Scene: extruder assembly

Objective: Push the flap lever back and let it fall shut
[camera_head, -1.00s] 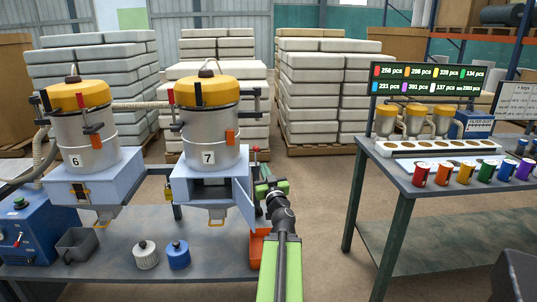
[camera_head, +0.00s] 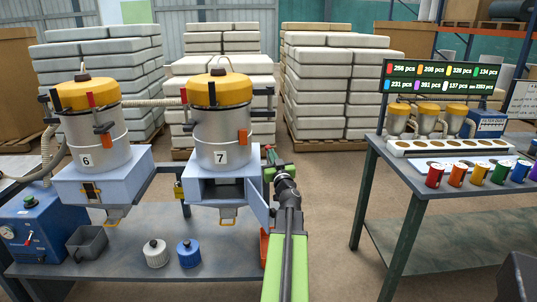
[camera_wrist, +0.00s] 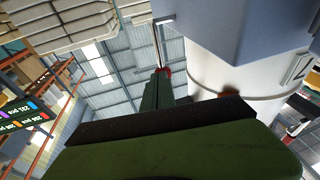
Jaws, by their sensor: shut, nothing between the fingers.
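The flap lever (camera_wrist: 157,42) is a thin rod with a red knob on the side of hopper 7 (camera_head: 220,138). Its red knob (camera_wrist: 163,71) shows just beyond my fingertips in the wrist view; contact cannot be told. In the head view the red knob is small, close to my gripper (camera_head: 279,168). My gripper is green and shut, to the right of hopper 7's blue base (camera_head: 206,165). A small blue door (camera_head: 258,204) stands open at the right of the base's dark opening. The inner flap cannot be made out.
Hopper 6 (camera_head: 92,138) stands to the left. A grey scoop bin (camera_head: 87,242), a white jar (camera_head: 155,254) and a blue jar (camera_head: 189,254) are on the left table. The right table (camera_head: 399,174) holds colored cups. Floor is free between the tables.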

